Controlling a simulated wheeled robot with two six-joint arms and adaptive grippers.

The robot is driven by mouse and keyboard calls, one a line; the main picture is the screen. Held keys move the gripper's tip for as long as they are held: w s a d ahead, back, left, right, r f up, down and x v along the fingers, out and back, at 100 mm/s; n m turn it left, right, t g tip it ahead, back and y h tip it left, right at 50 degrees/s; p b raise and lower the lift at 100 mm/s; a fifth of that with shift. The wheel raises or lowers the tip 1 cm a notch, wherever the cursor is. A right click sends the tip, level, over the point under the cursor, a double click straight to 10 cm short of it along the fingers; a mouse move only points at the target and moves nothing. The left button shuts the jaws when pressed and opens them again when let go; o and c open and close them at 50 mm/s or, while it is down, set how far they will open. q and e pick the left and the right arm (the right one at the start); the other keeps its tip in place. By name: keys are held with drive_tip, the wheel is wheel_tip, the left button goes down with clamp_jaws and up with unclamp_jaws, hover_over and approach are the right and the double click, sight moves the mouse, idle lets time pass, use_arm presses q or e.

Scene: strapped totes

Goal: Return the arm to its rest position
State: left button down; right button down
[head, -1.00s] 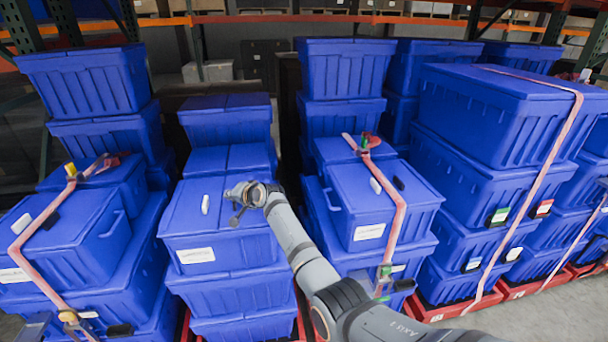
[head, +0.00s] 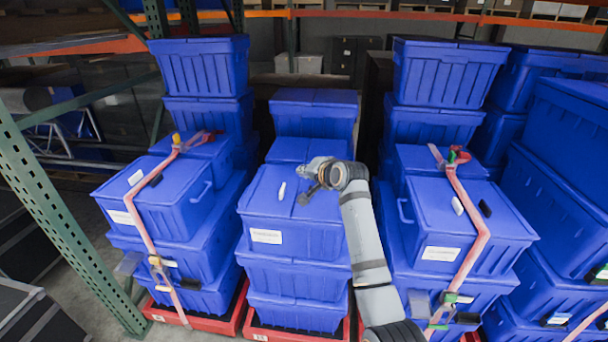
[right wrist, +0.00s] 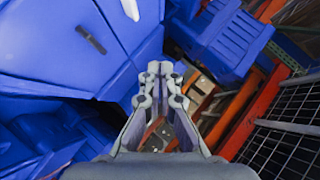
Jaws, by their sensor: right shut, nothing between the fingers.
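My right arm reaches up from the bottom of the head view. Its right gripper (head: 306,193) is over the lid of the top tote in the middle stack (head: 290,238). In the right wrist view the gripper (right wrist: 160,72) has its fingers close together, with nothing between them. A blue tote with a white and a black marking fills the upper left of that view (right wrist: 85,50). My left gripper is not in view.
Strapped blue tote stacks stand to the left (head: 165,212) and right (head: 465,225) of the arm, on red bases (head: 200,320). A green rack post (head: 65,215) stands at the far left. Taller stacks stand behind. Some floor shows at lower left.

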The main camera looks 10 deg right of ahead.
drive_tip(key=s+d+f+n+g+h, duration=0.15)
drive_tip(key=s+d+f, duration=0.25)
drive_tip(key=s+f, duration=0.45)
drive_tip(key=s+d+f+n+g+h, duration=0.15)
drive_tip(key=s+d+f, duration=0.25)
drive_tip(key=s+f, duration=0.45)
drive_tip(key=s+d+f+n+g+h, duration=0.1)
drive_tip(key=s+d+f+n+g, duration=0.2)
drive_tip(key=s, duration=1)
drive_tip(key=s+d+f+n+g+h, duration=0.2)
drive_tip(key=s+d+f+n, duration=0.1)
drive_tip(key=s, duration=1)
wheel_tip(320, 180, down, 25)
drive_tip(key=s+d+g, duration=0.1)
drive_tip(key=d, duration=0.2)
drive_tip(key=s+d+f+g+b, duration=0.1)
drive_tip(key=s+f, duration=1.8)
drive_tip(key=s, duration=0.1)
drive_tip(key=shift+f+m+g, duration=0.3)
drive_tip(key=shift+f+m, duration=0.05)
drive_tip(key=shift+m, duration=0.05)
